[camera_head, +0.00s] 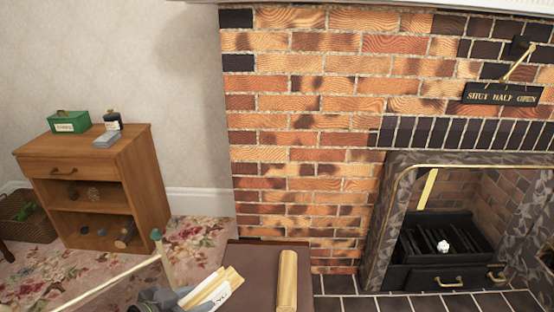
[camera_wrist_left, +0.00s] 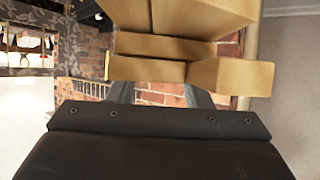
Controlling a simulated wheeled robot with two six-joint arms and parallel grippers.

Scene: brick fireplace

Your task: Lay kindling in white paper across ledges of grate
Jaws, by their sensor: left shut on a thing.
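The kindling (camera_head: 230,278), pale wooden sticks with a white paper (camera_head: 207,290) around them, is at the bottom of the head view. My left gripper (camera_head: 172,298) is shut on this bundle, and its fingers are partly hidden. In the left wrist view the kindling's pale stick ends (camera_wrist_left: 150,70) fill the upper middle, beyond the dark gripper body (camera_wrist_left: 160,120). The black grate (camera_head: 440,238) stands in the fireplace at the right, apart from the bundle. A small white crumpled piece (camera_head: 443,246) lies on its bars. My right gripper is not in view.
A brown flat surface (camera_head: 258,262) bears a pale log (camera_head: 288,280), right of the bundle. A stone surround (camera_head: 384,215) frames the fireplace opening. A dark tiled hearth (camera_head: 345,303) lies in front. A wooden cabinet (camera_head: 150,180) stands at the left, with carpet before it.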

